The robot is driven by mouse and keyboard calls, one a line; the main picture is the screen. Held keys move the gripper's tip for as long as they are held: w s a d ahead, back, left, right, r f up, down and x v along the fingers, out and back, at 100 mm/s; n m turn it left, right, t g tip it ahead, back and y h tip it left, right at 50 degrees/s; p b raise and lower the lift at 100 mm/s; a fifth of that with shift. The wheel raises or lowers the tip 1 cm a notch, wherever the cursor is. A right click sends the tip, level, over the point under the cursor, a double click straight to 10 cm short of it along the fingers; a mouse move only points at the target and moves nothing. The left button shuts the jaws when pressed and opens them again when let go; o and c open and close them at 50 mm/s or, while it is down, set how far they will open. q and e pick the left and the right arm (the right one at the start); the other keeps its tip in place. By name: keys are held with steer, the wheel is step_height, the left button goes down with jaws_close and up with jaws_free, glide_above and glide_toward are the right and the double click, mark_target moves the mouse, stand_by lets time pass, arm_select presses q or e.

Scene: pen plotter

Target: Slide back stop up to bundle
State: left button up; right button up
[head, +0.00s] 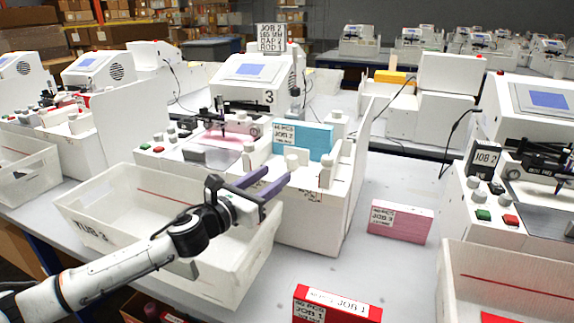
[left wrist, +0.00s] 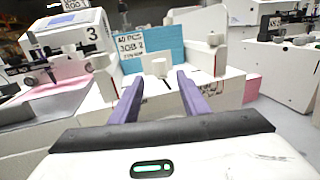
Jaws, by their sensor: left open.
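The blue bundle (head: 303,138), labelled JOB 2, stands upright in the white feeder of plotter 3. It also shows in the left wrist view (left wrist: 170,42). In the left wrist view this knob (left wrist: 160,68) appears between and beyond my fingertips. A second white post (head: 327,174) stands to its right. My left gripper (head: 276,180) is open and empty, with purple fingers pointing at the feeder, apart from the knob as far as I can tell.
White tub 3 (head: 80,210) lies below my left arm. A pink bundle (head: 400,221) and a red one (head: 336,304) lie on the grey table to the right. The feeder's tall white side wall (head: 352,170) bounds the right side.

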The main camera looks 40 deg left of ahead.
mark_target(289, 164)
arm_select(q)
steer(key=w, duration=0.6)
steer(key=shift+w+p, duration=0.3)
steer(key=shift+p, duration=0.1)
jaws_close()
